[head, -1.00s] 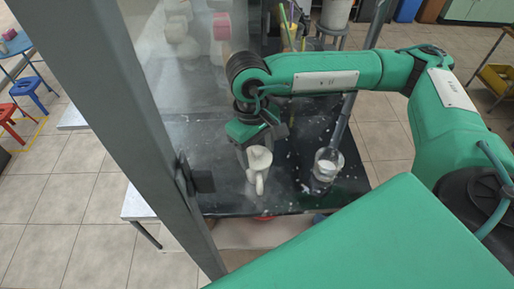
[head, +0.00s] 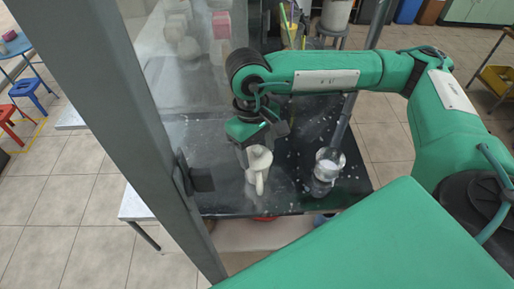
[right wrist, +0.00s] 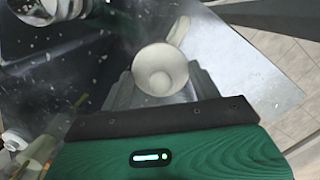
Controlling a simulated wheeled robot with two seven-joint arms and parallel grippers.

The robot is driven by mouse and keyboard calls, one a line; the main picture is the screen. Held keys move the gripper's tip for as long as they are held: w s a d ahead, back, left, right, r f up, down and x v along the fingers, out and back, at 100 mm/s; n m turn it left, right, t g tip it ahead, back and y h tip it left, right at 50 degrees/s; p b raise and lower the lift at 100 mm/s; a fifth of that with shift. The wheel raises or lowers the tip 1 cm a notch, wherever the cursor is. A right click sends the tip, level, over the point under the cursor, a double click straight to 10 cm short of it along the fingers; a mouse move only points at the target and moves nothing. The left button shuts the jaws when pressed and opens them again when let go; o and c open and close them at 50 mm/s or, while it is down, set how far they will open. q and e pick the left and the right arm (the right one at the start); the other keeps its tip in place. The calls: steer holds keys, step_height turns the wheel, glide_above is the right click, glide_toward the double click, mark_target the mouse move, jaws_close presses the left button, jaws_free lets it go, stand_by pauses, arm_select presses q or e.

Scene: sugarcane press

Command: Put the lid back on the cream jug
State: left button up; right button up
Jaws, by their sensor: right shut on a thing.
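The cream jug (head: 259,161) is off-white, at the black counter, with its handle towards me in the head view. My right gripper (head: 257,138) comes down behind and above it. The gripper is shut on the jug. I cannot tell whether the jug rests on the counter. My left gripper is not in view.
A grey post (head: 135,110) rises at the left. Pink and white containers (head: 220,25) show at the back behind the clear panel.

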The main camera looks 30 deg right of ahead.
steer(key=o, duration=1.4)
steer(key=shift+r, duration=0.1)
steer(key=shift+r+p, duration=0.8)
steer(key=shift+r, duration=2.65)
steer(key=shift+c, duration=0.3)
jaws_close()
steer(key=shift+f, duration=0.15)
